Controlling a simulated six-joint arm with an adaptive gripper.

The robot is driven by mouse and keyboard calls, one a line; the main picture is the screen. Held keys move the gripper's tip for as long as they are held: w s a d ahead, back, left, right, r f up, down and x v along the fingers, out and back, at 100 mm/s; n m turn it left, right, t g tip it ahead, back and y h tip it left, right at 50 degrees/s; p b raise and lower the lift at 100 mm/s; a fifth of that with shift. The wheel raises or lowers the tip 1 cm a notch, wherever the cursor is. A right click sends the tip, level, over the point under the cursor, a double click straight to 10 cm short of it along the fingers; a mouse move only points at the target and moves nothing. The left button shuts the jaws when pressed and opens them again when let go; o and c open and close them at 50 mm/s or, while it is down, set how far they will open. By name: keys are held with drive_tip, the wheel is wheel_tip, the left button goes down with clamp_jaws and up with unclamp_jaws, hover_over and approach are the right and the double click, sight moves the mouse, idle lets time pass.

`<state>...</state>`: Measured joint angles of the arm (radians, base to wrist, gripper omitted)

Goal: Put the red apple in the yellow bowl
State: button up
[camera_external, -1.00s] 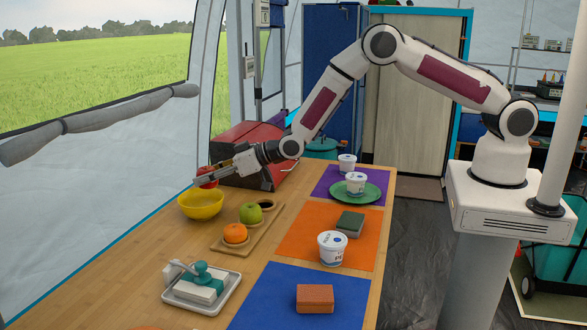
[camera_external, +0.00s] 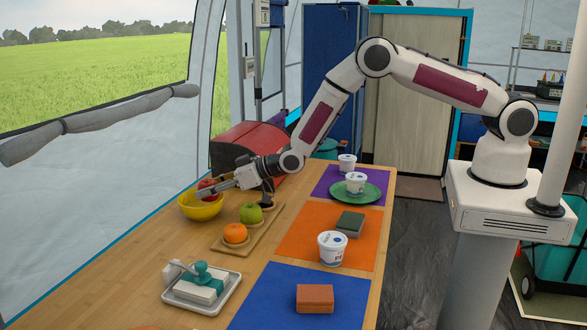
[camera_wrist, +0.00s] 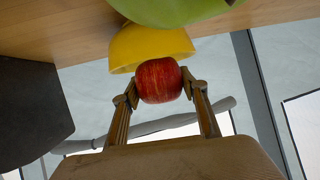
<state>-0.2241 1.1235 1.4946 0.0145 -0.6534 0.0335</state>
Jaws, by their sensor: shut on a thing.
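The red apple (camera_external: 207,187) is between the fingers of my gripper (camera_external: 205,192), which is shut on it. In the wrist view the apple (camera_wrist: 159,81) is pinched between the two fingertips (camera_wrist: 160,88). The yellow bowl (camera_external: 200,209) stands on the wooden table at the left. The apple is at the bowl's opening in the external view; I cannot tell whether it touches the inside. In the wrist view the bowl (camera_wrist: 148,46) shows just beyond the apple.
A green apple (camera_external: 251,213) and an orange (camera_external: 235,234) sit on a wooden tray (camera_external: 228,247) right of the bowl. A red box (camera_external: 245,145) stands behind. A white tray (camera_external: 203,305) with a teal-handled item is nearer. Bare table lies left of it.

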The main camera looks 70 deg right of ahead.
drive_tip(key=shift+f, duration=0.35)
drive_tip(key=o, duration=1.1)
drive_tip(key=shift+o, duration=0.2)
drive_tip(key=shift+r, duration=0.15)
drive_tip(key=shift+r, duration=0.5)
drive_tip(key=v, duration=1.2)
